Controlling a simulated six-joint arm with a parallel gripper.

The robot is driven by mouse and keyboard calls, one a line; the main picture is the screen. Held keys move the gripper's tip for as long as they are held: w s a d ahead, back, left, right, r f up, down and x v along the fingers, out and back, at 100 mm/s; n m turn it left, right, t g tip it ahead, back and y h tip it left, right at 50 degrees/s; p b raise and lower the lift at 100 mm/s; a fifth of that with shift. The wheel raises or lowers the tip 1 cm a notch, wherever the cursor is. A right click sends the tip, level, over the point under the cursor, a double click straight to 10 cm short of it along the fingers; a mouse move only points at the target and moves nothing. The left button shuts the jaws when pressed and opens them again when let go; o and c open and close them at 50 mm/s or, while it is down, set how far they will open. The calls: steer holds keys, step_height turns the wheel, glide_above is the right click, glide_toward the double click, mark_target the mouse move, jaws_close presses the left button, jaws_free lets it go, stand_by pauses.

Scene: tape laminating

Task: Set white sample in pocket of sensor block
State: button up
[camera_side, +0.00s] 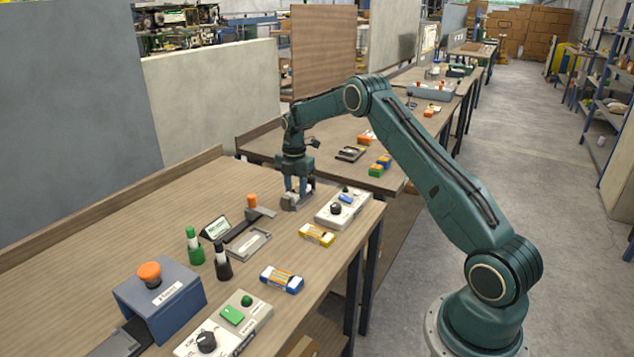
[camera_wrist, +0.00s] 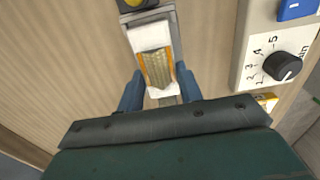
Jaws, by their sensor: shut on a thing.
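My gripper (camera_side: 297,188) is low over the far right part of the near bench. In the wrist view its two blue fingers (camera_wrist: 159,92) stand on either side of a white sample (camera_wrist: 153,35) with orange edges and a tan ribbed middle, and are shut on it. The grey sensor block (camera_side: 291,203) is directly below the gripper; its grey rim (camera_wrist: 124,19) shows around the sample's far end in the wrist view. The sample lies over the block, lined up with its length. I cannot tell whether it rests on the pocket floor. The gripper hides the sample in the side view.
A white control box (camera_side: 336,211) with a black knob (camera_wrist: 282,67) stands close to the right. An orange-topped tool (camera_side: 252,202), a grey metal frame (camera_side: 249,243) and a yellow box (camera_side: 317,235) lie nearby.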

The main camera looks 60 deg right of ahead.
steer(key=shift+f, duration=0.65)
stand_by(0.8)
steer(key=o, duration=1.1)
steer(key=shift+c, duration=0.2)
step_height(320, 180, up, 14)
stand_by(0.4)
